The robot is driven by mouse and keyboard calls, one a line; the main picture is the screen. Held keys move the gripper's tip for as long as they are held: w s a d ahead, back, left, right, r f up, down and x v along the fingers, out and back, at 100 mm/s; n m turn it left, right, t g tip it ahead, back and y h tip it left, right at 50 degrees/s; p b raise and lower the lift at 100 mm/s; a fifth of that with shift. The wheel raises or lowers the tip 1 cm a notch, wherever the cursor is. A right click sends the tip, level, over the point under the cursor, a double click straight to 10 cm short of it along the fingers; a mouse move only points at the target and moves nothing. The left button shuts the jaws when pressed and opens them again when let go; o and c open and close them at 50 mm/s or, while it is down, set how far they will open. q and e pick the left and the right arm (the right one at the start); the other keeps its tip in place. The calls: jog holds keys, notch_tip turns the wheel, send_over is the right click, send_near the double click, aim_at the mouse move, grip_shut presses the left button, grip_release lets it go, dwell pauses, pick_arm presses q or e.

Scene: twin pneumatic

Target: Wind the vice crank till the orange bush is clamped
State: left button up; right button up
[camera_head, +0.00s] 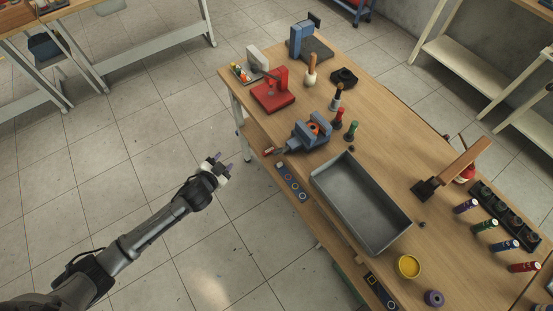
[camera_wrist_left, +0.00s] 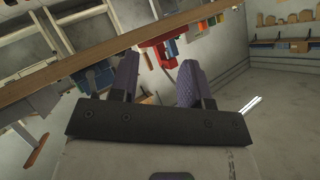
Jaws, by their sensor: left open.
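The blue vice (camera_head: 308,134) stands at the left front edge of the workbench in the head view. The orange bush (camera_head: 314,128) sits between its jaws; I cannot tell whether the jaws touch it. The crank (camera_head: 270,151) appears as a small reddish handle at the vice's front, over the bench edge. My left gripper (camera_head: 217,161) is open and empty, off the bench to the left of the vice. Its two purple-padded fingers (camera_wrist_left: 157,80) show in the left wrist view with nothing between them. My right gripper is not in view.
A grey tray (camera_head: 362,203) lies right of the vice. A red press (camera_head: 272,92) stands behind it, with several handled tools nearby. A yellow pot (camera_head: 408,266) and several coloured cylinders stand at the right. The floor around my left arm is clear.

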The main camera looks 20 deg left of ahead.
pick_arm(q)
jog(key=d+t+h, duration=0.2)
jog(key=d+h, duration=0.2)
jog(key=h, duration=0.7)
send_near(277, 150)
jog(key=x, duration=0.5)
jog(key=b+x, duration=0.1)
jog(key=x, duration=0.4)
jog(key=shift+d+f, duration=0.1)
jog(key=shift+f, duration=0.15)
jog(key=shift+c, duration=0.2)
grip_shut()
